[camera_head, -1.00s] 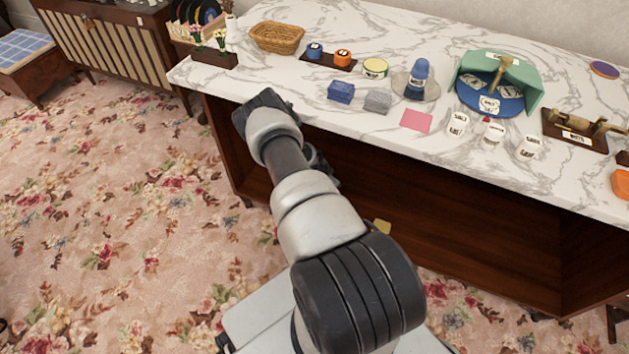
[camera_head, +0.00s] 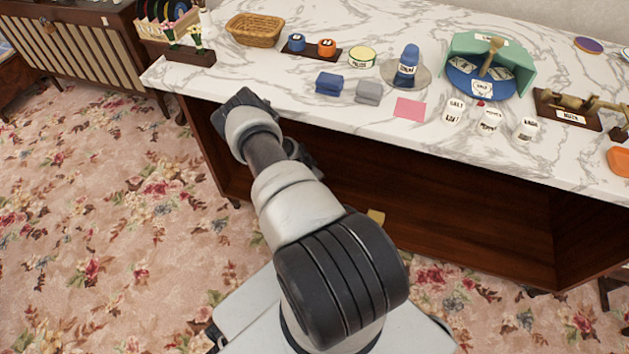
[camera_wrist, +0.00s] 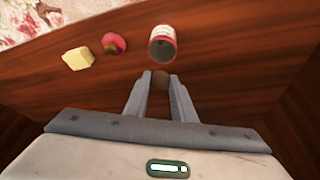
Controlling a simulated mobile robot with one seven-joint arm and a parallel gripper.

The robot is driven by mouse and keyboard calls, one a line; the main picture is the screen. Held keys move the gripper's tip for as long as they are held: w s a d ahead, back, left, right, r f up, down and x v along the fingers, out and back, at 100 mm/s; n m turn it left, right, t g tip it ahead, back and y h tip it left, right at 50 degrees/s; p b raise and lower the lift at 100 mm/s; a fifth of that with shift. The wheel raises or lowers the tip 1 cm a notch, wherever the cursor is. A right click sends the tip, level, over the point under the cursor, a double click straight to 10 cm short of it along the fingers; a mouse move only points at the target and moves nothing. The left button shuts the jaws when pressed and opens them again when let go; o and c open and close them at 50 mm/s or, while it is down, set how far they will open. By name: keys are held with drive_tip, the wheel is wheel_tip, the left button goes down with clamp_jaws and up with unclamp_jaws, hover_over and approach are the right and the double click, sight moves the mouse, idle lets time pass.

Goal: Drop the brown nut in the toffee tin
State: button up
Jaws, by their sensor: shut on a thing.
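My gripper (camera_wrist: 160,85) shows in the wrist view with its two fingers shut on a small round brown nut (camera_wrist: 160,79). An open cylindrical tin (camera_wrist: 162,50) with a red and pale label is just beyond the fingertips, its mouth toward the camera. The label is too small to read, but it looks like the toffee tin. The nut is on the near side of the tin and appears apart from it. A small brown patch shows inside the tin; I cannot tell what it is. In the head view my arm hides the fingers, nut and tin.
On the wooden surface left of the tin are a pink round thing (camera_wrist: 115,41) with a brown piece and a pale yellow block (camera_wrist: 77,59). The marble counter (camera_head: 290,115) holds a basket (camera_head: 255,28), blue and grey blocks and white cups. The counter's front edge overhangs an open wooden space.

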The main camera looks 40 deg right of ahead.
drive_tip(key=shift+f+b, duration=0.45)
drive_tip(key=shift+f, duration=2.25)
drive_tip(key=o, duration=1.1)
drive_tip(key=shift+r, duration=0.1)
drive_tip(key=shift+r+p, duration=1.55)
drive_tip(key=shift+r, duration=0.9)
